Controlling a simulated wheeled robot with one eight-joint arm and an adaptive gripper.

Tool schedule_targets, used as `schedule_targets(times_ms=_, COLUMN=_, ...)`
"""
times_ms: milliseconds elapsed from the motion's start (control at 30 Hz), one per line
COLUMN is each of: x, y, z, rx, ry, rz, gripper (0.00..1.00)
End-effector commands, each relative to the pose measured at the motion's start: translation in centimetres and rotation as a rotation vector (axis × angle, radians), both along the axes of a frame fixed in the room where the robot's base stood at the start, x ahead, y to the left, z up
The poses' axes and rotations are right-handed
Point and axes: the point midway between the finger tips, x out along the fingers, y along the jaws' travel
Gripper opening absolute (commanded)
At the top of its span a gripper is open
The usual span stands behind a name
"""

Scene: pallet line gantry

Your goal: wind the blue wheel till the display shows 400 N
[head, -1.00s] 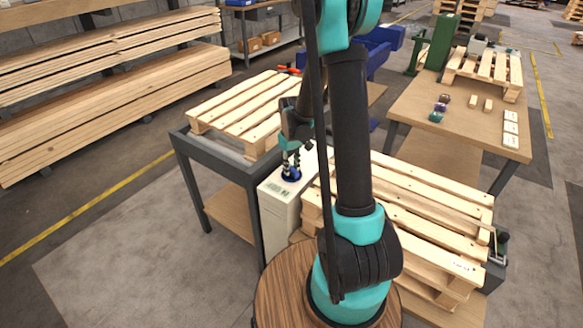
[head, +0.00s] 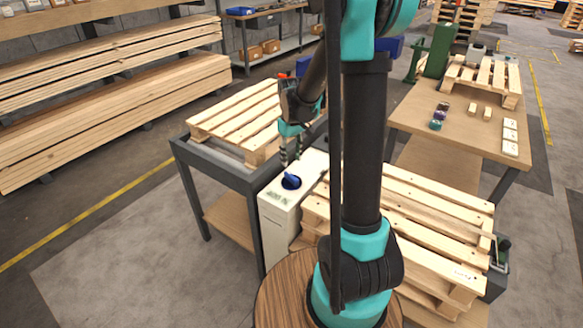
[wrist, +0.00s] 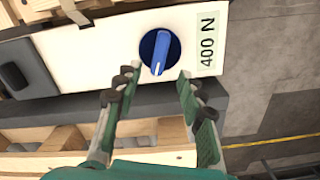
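The blue wheel (head: 291,181) sits on top of a white box (head: 274,238); it is a round dial with a raised grip bar. In the wrist view the blue wheel (wrist: 160,52) lies just beyond my fingertips. The display (wrist: 208,42) beside it reads 400 N. My gripper (head: 291,160) is above and behind the wheel, clear of it. In the wrist view my gripper (wrist: 157,80) has its two fingers spread apart with nothing between them.
A pallet (head: 240,115) lies on a grey bench (head: 215,165) beside the box. Stacked pallets (head: 430,215) stand right of it. A wooden table (head: 460,130) with small blocks is farther right. The floor at the left is clear.

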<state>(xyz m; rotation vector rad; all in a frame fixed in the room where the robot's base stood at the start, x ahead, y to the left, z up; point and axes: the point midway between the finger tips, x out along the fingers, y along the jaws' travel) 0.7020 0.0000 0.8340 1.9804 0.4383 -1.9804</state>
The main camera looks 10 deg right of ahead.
Motion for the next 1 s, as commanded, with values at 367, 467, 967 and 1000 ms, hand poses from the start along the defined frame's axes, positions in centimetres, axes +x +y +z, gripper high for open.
schedule_targets(times_ms=367, x=0.0, y=0.0, z=3.2, rx=0.0, ry=0.0, rz=0.0, gripper=0.4)
schedule_targets(times_ms=467, x=0.0, y=0.0, z=3.2, rx=0.0, ry=0.0, rz=0.0, gripper=0.4)
schedule_targets(times_ms=967, x=-5.5, y=-1.4, z=3.6, rx=0.011, ry=-0.088, rz=-0.106, gripper=0.4)
schedule_targets(times_ms=1000, x=-6.6, y=-1.7, z=3.6, rx=0.014, ry=-0.108, rz=-0.129, gripper=0.4)
